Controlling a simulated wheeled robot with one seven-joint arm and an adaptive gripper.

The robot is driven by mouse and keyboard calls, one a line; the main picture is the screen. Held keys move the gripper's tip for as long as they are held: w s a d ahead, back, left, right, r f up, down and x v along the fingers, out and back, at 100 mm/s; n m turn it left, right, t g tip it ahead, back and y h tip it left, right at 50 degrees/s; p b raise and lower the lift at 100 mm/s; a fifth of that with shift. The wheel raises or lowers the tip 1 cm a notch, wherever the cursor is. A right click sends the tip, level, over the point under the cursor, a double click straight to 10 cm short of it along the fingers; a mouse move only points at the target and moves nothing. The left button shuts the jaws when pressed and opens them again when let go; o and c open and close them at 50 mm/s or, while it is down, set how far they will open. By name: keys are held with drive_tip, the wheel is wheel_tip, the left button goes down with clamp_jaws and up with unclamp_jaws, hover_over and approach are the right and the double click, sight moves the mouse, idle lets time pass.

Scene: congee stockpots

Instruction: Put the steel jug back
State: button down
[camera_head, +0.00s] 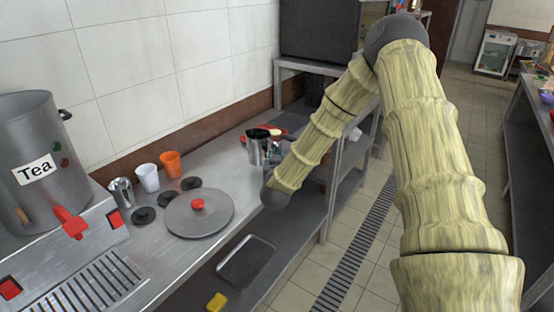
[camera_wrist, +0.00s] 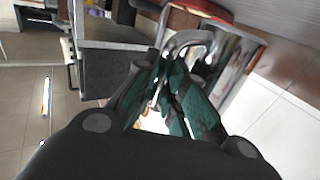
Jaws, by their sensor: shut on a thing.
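The steel jug (camera_head: 256,150) is at the far part of the steel counter, close to its front edge. In the wrist view its shiny body (camera_wrist: 236,62) lies beyond the fingers, with its curved handle (camera_wrist: 184,38) near the fingertips. My gripper (camera_wrist: 178,88) is shut on the jug, with its green-padded fingers at the handle. In the head view my gripper (camera_head: 275,140) is partly hidden by my wrist and the jug. I cannot tell whether the jug's base touches the counter.
A large Tea urn (camera_head: 42,165) stands at left. A steel cup (camera_head: 122,192), white cup (camera_head: 148,178), orange cup (camera_head: 171,164) and round lid (camera_head: 205,219) are on the counter. A red item (camera_head: 248,136) is behind the jug. A tray (camera_head: 246,262) is below.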

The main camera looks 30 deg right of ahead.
drive_tip(key=shift+w+d, duration=0.15)
drive_tip(key=shift+w, duration=0.05)
drive_tip(key=shift+f+p, duration=0.45)
drive_tip(key=shift+f, duration=1.3)
drive_tip(key=shift+f, duration=0.15)
drive_tip(key=c, duration=1.5)
unclamp_jaws()
